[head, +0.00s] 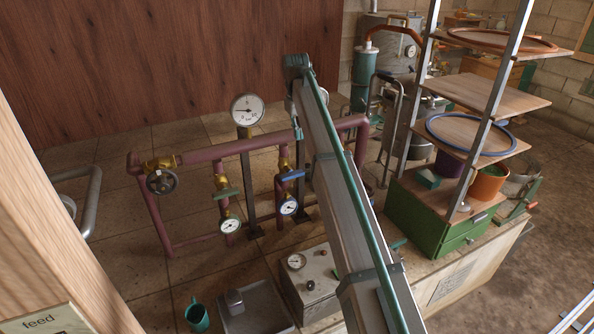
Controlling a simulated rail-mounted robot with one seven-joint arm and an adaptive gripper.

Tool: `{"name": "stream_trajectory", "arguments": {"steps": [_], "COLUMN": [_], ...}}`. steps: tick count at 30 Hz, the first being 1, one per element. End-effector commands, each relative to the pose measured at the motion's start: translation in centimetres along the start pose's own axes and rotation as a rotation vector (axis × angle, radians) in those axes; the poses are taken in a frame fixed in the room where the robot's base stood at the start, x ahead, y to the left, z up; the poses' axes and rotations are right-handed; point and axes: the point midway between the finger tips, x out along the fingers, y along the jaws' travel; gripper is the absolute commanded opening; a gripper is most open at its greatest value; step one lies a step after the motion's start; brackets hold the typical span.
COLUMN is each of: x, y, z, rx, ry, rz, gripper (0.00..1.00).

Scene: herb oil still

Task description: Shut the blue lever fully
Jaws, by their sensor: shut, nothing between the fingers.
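The blue lever (291,175) is a short handle on a brass valve of the maroon pipework, near the middle of the head view. It lies roughly crosswise to its upright pipe, tilted slightly up to the right. A round gauge (289,207) sits just below it. My long grey arm passes in front, just right of the lever, and covers what lies behind it. Small arm parts show at its left edge above the lever. I cannot make out my gripper's fingers, nor whether they touch the lever.
A green lever (226,193) and a handwheel (162,181) are on the same pipework to the left. A large gauge (247,110) stands above. A grey control box (311,281) and metal tray (257,309) are in front. A green drawer unit (432,222) and shelf rack stand right.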

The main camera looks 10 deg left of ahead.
Motion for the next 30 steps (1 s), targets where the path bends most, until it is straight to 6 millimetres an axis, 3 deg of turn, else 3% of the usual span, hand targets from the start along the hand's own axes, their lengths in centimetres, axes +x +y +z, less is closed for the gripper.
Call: {"name": "stream_trajectory", "arguments": {"steps": [4, 8, 21, 30], "x": [-0.3, 0.8, 8.9, 12.6], "y": [-0.5, -0.6, -0.7, -0.8], "z": [0.2, 0.4, 0.7, 0.7], "rx": [-0.007, -0.007, -0.007, -0.006], "ry": [-0.027, -0.027, -0.028, -0.026], "rz": [-0.024, -0.024, -0.023, -0.022], "gripper": [0.0, 0.0, 0.0, 0.0]}}
